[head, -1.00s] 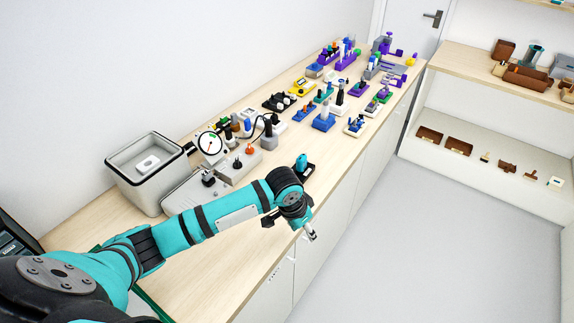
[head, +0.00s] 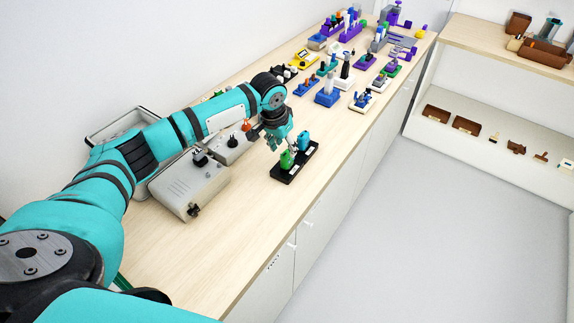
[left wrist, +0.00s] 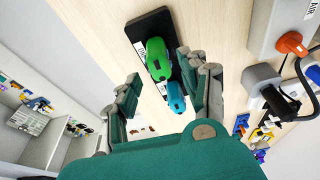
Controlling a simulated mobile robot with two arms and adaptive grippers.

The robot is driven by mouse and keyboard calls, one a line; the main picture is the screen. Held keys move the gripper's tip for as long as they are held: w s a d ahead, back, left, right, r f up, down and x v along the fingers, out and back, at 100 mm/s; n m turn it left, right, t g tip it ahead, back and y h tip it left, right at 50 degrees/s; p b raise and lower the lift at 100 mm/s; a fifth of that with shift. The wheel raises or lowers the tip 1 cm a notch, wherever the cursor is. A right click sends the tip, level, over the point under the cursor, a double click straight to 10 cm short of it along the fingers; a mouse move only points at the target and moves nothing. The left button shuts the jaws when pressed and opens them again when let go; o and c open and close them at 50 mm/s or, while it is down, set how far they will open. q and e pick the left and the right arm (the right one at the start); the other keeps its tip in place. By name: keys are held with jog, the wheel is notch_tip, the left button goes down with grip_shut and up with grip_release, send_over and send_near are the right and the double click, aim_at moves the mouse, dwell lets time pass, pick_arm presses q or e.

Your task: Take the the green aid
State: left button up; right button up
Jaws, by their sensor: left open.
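The green aid (head: 287,160) stands on a black stand (head: 290,174) near the front edge of the bench, beside a teal-blue aid (head: 303,141). In the left wrist view the green aid (left wrist: 157,58) and the blue aid (left wrist: 176,97) lie between the open fingers on the black stand (left wrist: 140,27). My left gripper (head: 288,146) is open and empty, just above and behind the green aid in the head view. In the wrist view the fingers (left wrist: 160,100) are on either side of the aids; I cannot tell whether they touch. My right gripper is not in view.
A grey box with a black knob (head: 190,185) stands left of the stand. Several small fixtures, among them a blue one (head: 327,95), crowd the bench behind. The bench front left of the stand (head: 235,240) is clear.

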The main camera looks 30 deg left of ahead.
aim_at(286, 153)
pick_arm(q)
jog(key=shift+b+x, duration=0.95)
jog(key=shift+x, duration=0.2)
jog(key=shift+d+f+p, duration=0.1)
jog(key=shift+f+p, duration=0.2)
jog(key=shift+p, duration=0.1)
jog(key=shift+x, duration=0.75)
jog(key=shift+c, duration=0.8)
grip_shut()
notch_tip(286, 153, up, 10)
jog(key=p, duration=1)
jog(key=shift+r+p, duration=0.15)
jog(key=shift+p, duration=0.25)
jog(key=shift+f, duration=0.2)
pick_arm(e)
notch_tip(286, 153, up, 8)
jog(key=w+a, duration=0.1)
